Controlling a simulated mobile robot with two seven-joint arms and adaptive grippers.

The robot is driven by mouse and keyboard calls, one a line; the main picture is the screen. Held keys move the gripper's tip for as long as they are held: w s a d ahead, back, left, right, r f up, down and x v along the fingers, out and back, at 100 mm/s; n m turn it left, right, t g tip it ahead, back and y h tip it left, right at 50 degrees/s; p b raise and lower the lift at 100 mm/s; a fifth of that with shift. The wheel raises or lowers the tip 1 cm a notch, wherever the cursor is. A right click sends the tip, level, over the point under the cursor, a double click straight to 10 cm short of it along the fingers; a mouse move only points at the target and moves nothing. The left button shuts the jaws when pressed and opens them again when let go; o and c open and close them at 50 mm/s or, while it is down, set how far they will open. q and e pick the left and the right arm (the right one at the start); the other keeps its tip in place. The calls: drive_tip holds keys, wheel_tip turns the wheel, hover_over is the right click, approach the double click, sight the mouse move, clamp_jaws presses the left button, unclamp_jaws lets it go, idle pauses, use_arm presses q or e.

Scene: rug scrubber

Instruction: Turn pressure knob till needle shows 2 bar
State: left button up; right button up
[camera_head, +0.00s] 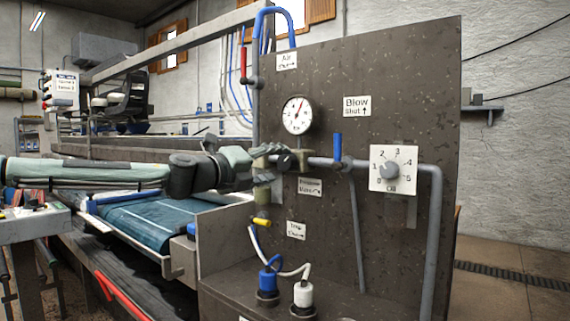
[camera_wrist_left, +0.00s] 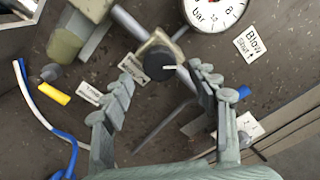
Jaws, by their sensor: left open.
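The pressure knob is a dark round knob (camera_head: 287,161) on the pipe fitting of the dark panel; it also shows in the left wrist view (camera_wrist_left: 160,63). The round white pressure gauge (camera_head: 297,115) sits above it. Its red needle points up and slightly right; the numbers are too small to read. The gauge is cut off at the top of the left wrist view (camera_wrist_left: 213,10). My left gripper (camera_head: 268,164) is open at the knob, one finger on each side in the left wrist view (camera_wrist_left: 164,72). Contact cannot be told. My right gripper is out of view.
A blue lever (camera_head: 337,147) stands on the pipe right of the knob. A numbered dial (camera_head: 391,169) is further right. Blue and white hoses with plugs (camera_head: 270,280) are below. A yellow-handled valve (camera_head: 262,222) hangs under the fitting.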

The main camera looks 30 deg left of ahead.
sight(284, 163)
use_arm(q)
drive_tip(key=shift+w+d+f, duration=0.1)
drive_tip(key=shift+w, duration=1.8)
drive_tip(key=shift+w+d, duration=0.1)
drive_tip(key=shift+w, duration=0.1)
drive_tip(key=shift+c, duration=1.2)
drive_tip(key=c, duration=0.9)
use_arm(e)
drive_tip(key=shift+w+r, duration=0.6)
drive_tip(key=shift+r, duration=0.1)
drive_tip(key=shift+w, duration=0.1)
